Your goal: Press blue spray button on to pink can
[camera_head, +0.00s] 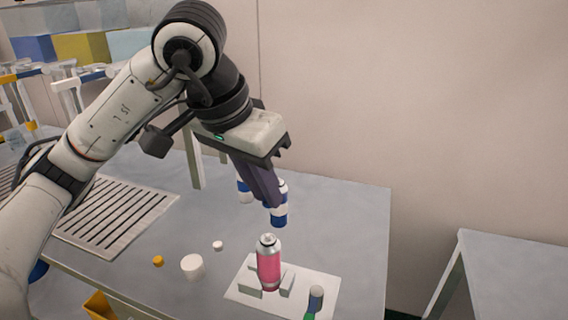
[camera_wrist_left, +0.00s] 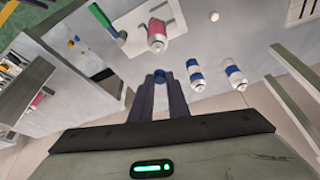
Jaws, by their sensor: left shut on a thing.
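The pink can (camera_head: 269,268) stands upright among grey blocks on a white plate (camera_head: 319,278) on the table. It also shows in the left wrist view (camera_wrist_left: 155,35), beyond my fingertips. My left gripper (camera_head: 271,203) points down above and behind the can in the head view. It is shut on the small blue spray button (camera_wrist_left: 163,76), which shows between the fingertips in the left wrist view. The button is apart from the can. My right gripper is not in view.
Two blue-and-white cans (camera_wrist_left: 196,76) (camera_wrist_left: 235,75) stand close to my left gripper. A green object with a grey-blue top (camera_head: 315,298) is at the plate's front right. An orange cap (camera_head: 158,260), white cylinder (camera_head: 192,266) and slotted tray (camera_head: 115,215) lie left.

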